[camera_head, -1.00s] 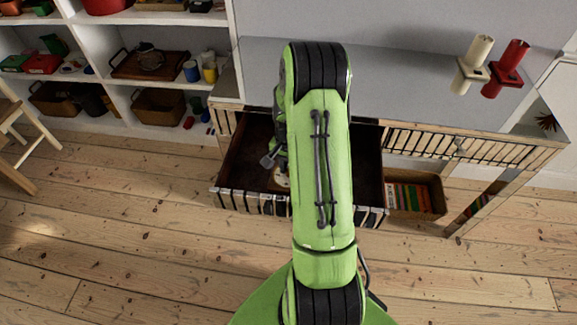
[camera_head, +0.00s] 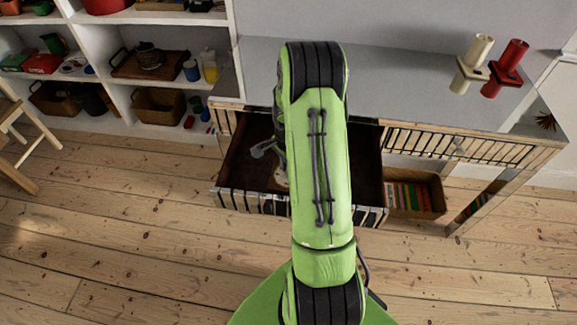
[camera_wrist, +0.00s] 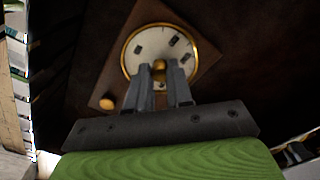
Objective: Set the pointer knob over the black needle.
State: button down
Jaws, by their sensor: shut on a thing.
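A round dial (camera_wrist: 150,44) with a white face and brass rim is set on a brown wooden board (camera_wrist: 118,73) in the wrist view. A small brass knob (camera_wrist: 159,66) is at the dial's middle. My gripper (camera_wrist: 160,72) is shut on this knob, one finger on each side. Several short dark marks show on the face; I cannot tell which is the black needle, and the fingers cover the lower face. In the head view, my arm hides most of the dial, with a pale bit of it (camera_head: 281,178) showing.
The board lies inside an open dark drawer (camera_head: 235,165) with a striped front. A second brass knob (camera_wrist: 107,103) is at the board's corner. The grey tabletop (camera_head: 400,85) above holds a cream holder (camera_head: 473,65) and a red holder (camera_head: 505,70). A book basket (camera_head: 415,195) is at right.

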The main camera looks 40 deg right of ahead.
jog(key=c, duration=1)
grip_release()
notch_tip(320, 180, up, 16)
jog(key=p, duration=0.5)
jog(key=shift+f, duration=0.1)
